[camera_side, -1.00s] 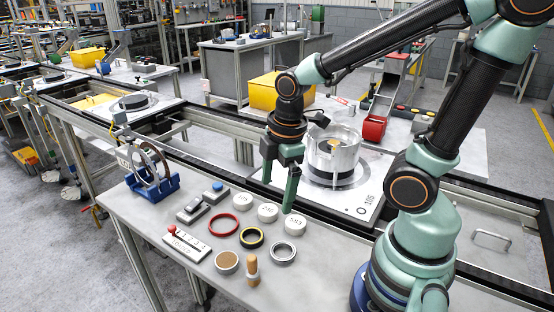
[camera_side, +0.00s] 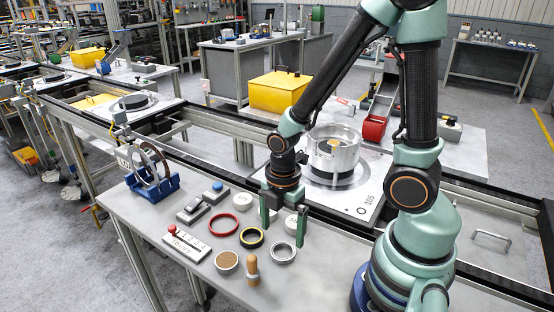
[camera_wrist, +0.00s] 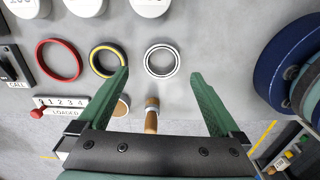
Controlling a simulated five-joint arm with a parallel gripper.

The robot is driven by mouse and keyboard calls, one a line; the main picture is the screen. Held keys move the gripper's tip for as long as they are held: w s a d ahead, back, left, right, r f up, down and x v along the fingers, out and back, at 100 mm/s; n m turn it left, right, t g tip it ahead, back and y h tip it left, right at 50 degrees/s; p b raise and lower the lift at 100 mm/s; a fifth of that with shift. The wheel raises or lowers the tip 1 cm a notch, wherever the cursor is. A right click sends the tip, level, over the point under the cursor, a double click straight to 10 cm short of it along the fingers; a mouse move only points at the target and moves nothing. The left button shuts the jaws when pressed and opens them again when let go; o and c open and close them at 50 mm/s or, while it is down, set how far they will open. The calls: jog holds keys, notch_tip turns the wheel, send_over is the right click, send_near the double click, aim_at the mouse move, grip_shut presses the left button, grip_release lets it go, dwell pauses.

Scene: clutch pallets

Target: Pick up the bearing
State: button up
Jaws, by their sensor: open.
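The bearing, a silver metal ring (camera_side: 282,253) with a dark inner band, lies flat on the grey bench. It also shows in the wrist view as a ring (camera_wrist: 161,60) at the top middle. My gripper (camera_side: 283,235) is open and empty, pointing down above the bench around the bearing's area. In the wrist view my gripper's fingertips (camera_wrist: 159,73) are spread wide, with the bearing showing between and just beyond them. The bearing is fully visible in the wrist view and not gripped.
A black-and-yellow ring (camera_side: 251,238) lies left of the bearing, with a red ring (camera_side: 221,225) farther left. A wooden-handled brush (camera_side: 252,272) and a tan-filled tub (camera_side: 227,262) are at the front. White lidded discs (camera_side: 267,212) sit behind. A pallet with a metal housing (camera_side: 333,150) stands beyond.

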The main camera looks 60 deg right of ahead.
aim_at(283, 254)
jog(key=shift+s+f, duration=0.15)
jog(key=shift+f, duration=2.5)
jog(key=c, duration=1.4)
jog(key=shift+r, duration=0.1)
